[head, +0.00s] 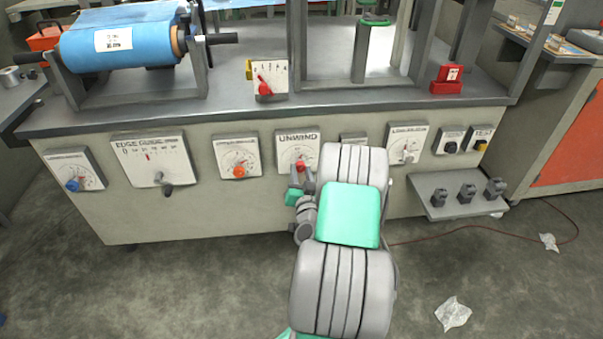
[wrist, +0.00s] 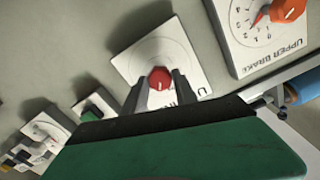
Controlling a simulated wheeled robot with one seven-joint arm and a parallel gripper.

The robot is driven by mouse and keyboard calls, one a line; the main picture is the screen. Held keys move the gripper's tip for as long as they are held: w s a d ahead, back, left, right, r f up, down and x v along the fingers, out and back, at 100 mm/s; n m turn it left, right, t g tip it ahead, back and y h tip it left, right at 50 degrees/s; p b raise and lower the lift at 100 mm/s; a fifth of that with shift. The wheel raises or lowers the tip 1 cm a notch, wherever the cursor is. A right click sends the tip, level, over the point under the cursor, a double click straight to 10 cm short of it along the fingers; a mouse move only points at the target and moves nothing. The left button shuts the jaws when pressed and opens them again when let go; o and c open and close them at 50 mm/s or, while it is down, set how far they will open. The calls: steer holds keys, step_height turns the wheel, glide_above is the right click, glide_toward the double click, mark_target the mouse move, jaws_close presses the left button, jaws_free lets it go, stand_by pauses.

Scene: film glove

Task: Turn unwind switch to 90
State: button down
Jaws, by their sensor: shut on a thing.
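The unwind switch is a red knob (wrist: 160,79) on a white dial plate (wrist: 143,62), which shows in the middle of the wrist view. In the head view the plate (head: 299,143) reads UNWIND, and the red knob (head: 301,166) shows low on it. My gripper (wrist: 161,87) has one finger on each side of the red knob and is shut on it. In the head view my gripper (head: 302,180) reaches up to the knob from below. The knob's pointer and the scale marks are too small or hidden to read.
An orange knob (head: 239,171) is on the plate to the left, labelled UPPER BRAKE (wrist: 286,60) in the wrist view. An edge guide panel (head: 152,160) is further left. My arm partly hides a small plate (head: 353,138) to the right. A grey shelf (head: 440,203) juts out at the right.

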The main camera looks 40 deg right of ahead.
steer(key=m, duration=0.5)
steer(key=shift+m, duration=0.3)
steer(key=m+p, duration=0.1)
steer(key=m, duration=0.5)
steer(key=shift+s+d, duration=0.1)
stand_by(0.3)
steer(key=c, duration=1.2)
jaws_free()
steer(key=shift+o, duration=1)
steer(key=b+v, duration=0.1)
steer(key=v, duration=0.7)
